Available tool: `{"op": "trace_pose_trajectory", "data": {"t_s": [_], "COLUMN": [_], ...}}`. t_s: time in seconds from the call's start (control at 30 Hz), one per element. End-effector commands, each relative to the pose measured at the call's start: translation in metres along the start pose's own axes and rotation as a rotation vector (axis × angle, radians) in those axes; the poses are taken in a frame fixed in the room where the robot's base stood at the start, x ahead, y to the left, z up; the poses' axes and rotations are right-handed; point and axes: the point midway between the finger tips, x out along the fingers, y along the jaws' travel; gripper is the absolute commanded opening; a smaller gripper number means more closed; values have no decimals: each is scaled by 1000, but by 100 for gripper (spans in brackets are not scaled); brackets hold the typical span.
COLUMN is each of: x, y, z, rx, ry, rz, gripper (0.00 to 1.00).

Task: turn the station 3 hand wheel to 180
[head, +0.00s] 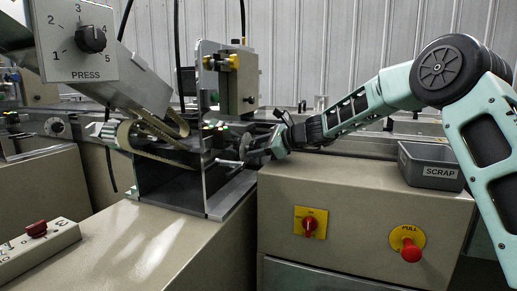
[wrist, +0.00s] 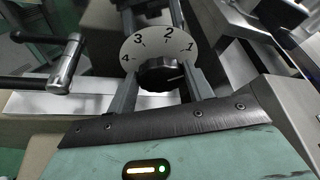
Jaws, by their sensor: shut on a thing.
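In the wrist view, a black knob (wrist: 160,75) sits on a round white dial (wrist: 143,46) numbered 1 to 4. My gripper (wrist: 163,82) has one finger on each side of the knob and is shut on it. A light mark on the knob points to the right, near the 1 side. In the head view my gripper (head: 260,148) is at the machine's middle, right of the upright grey plate; the knob cannot be made out there. No hand wheel label or 180 mark is readable in either view.
A metal crank handle (wrist: 66,64) stands left of my gripper in the wrist view. In the head view, a grey SCRAP bin (head: 431,166) sits on the right cabinet, above a red pull button (head: 410,251). A PRESS selector (head: 91,39) is upper left.

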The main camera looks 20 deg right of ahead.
Motion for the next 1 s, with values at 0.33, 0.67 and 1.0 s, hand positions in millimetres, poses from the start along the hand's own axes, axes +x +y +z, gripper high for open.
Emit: {"op": "trace_pose_trajectory", "data": {"t_s": [0.33,0.67,1.0], "x": [0,-32,-112], "y": [0,-1,-2], "z": [-1,0,0], "rx": [0,-1,-1], "ry": [1,2,3], "rz": [0,-3,-3], "gripper": [73,73,73]}}
